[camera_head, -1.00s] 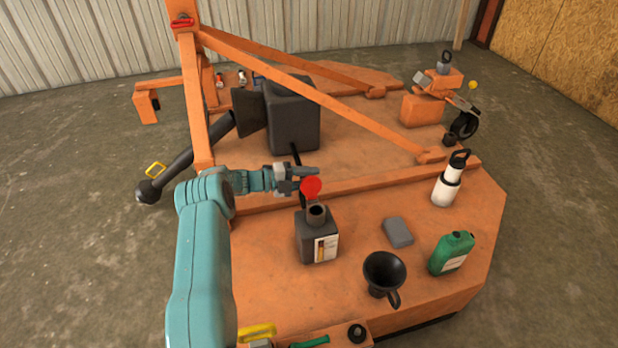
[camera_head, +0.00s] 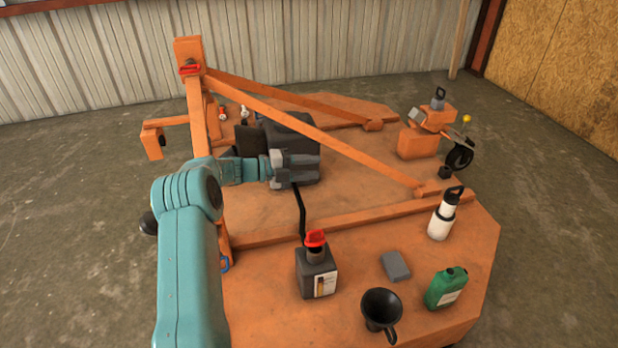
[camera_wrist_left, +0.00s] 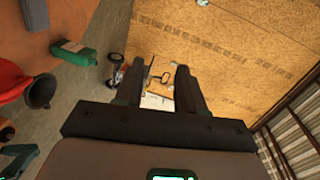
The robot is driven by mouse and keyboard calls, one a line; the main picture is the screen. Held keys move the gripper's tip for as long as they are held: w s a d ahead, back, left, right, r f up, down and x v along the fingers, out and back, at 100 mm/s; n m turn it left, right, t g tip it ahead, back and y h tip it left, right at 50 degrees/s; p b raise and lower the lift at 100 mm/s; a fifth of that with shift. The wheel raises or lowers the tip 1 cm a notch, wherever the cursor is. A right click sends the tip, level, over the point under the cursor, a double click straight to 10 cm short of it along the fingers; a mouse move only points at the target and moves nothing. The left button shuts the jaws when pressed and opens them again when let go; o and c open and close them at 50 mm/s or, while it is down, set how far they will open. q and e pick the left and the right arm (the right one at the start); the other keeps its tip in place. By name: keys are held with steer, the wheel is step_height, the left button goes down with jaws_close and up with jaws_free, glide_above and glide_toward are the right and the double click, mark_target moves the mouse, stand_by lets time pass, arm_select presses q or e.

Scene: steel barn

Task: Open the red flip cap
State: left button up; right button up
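The red flip cap (camera_head: 315,238) sits at the top of the neck of a dark grey jug (camera_head: 312,277). It stands tilted up at the back of the neck, and the neck's rim shows below it. The jug stands upright on the orange deck with a pale label on its front. My left gripper (camera_head: 304,166) is above and behind the cap, clear of it, in front of a dark box. The left wrist view shows its two fingers (camera_wrist_left: 160,88) wide apart with nothing between them. A red shape, probably the cap, shows at that view's left edge. My right gripper is not in view.
Orange beams (camera_head: 310,130) slope across behind.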

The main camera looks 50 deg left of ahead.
arm_select(q)
steer(key=shift+r, duration=0.4)
